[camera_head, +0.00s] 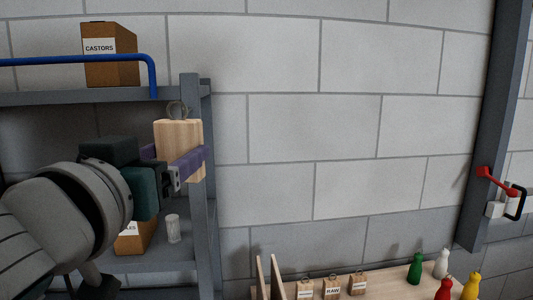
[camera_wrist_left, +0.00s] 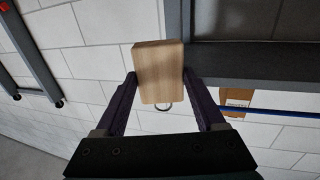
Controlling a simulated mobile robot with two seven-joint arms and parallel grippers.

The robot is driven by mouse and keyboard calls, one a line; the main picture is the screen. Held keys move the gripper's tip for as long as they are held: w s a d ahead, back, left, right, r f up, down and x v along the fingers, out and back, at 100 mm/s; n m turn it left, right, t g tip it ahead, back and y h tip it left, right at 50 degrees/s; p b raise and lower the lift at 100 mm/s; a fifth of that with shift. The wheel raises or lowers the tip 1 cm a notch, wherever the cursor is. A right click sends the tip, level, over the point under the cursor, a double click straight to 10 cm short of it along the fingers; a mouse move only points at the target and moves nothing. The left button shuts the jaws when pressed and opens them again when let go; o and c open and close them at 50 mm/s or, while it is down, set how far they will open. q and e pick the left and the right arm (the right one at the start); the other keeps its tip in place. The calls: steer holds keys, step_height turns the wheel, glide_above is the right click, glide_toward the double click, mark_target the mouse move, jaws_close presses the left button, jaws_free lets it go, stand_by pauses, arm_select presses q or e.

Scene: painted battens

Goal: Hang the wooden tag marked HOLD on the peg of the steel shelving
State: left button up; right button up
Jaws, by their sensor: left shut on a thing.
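A pale wooden tag (camera_head: 178,132) with a metal ring (camera_head: 177,109) at its top is held upright in my left gripper (camera_head: 190,165). In the left wrist view, the purple fingers of my left gripper (camera_wrist_left: 159,76) press on both sides of the tag (camera_wrist_left: 158,65). The tag's visible faces are blank; I cannot read HOLD on it. The tag is in front of or beside the front post of the steel shelving (camera_head: 191,95); I cannot tell whether they touch. I cannot make out the peg. My right gripper is not in view.
A CASTORS box (camera_head: 110,55) stands on the upper shelf behind a blue rail (camera_head: 75,60). A clear cup (camera_head: 173,229) and another box (camera_head: 133,240) are on the lower shelf. A bench (camera_head: 385,282) holds several small tags, one marked RAW (camera_head: 333,291), and coloured bottles (camera_head: 416,268).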

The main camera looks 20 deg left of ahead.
arm_select(q)
steer(key=shift+w+a+f, duration=0.1)
steer(key=shift+w+a, duration=0.5)
steer(key=shift+w, duration=0.35)
steer(key=shift+w+a+f, duration=0.1)
steer(key=shift+w+a, duration=0.45)
steer(key=shift+w, duration=0.45)
steer(key=shift+w+a+f, duration=0.1)
steer(key=shift+w+a, duration=0.5)
steer(key=shift+w, duration=0.35)
steer(key=shift+w+a+f+b, duration=0.35)
steer(key=shift+w+b, duration=0.25)
steer(key=shift+b, duration=0.1)
steer(key=o, duration=1.4)
steer(key=shift+c, duration=0.2)
steer(key=shift+s, duration=0.1)
